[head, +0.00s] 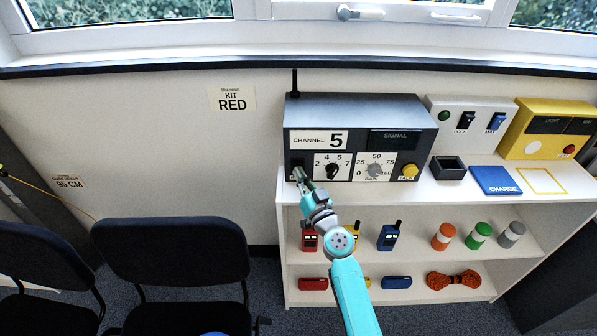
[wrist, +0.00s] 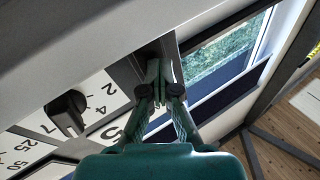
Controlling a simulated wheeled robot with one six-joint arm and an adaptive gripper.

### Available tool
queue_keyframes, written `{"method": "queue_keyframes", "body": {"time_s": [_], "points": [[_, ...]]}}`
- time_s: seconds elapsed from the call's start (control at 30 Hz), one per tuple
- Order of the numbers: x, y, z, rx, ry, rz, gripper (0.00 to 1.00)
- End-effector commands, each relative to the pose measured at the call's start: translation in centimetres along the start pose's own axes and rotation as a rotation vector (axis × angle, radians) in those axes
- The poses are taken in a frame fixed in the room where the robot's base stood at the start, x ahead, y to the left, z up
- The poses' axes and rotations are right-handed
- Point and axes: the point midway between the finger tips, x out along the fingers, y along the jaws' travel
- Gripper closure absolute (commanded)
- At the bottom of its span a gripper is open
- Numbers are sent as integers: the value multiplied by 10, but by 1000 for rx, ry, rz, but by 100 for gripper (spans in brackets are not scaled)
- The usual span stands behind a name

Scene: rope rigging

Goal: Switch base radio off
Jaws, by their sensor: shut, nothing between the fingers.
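My gripper (head: 300,174) is shut and empty at the lower left of the radio's front, over a dark rectangular panel there. In the wrist view the shut fingertips (wrist: 160,72) are at a dark recessed strip, beside the channel knob (wrist: 67,112). The fingers hide part of the strip; contact and switch position cannot be told.
Right of the radio are a small black box (head: 448,168), a blue "CHARGE" pad (head: 495,180), a white switch panel (head: 470,118) and a yellow unit (head: 550,130). Handheld radios (head: 389,236) stand below. Dark chairs (head: 172,262) are at left. A window is above.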

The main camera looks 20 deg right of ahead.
Motion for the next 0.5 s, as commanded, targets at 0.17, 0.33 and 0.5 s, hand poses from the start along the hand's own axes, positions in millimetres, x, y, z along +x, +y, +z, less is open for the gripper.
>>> {"method": "queue_keyframes", "body": {"time_s": [0.17, 0.33, 0.5], "points": [[2, 2, 1, 1, -1, 1, 100], [4, 3, 2, 1, -1, 1, 100], [6, 4, 3, -1, -1, 1, 100]]}}
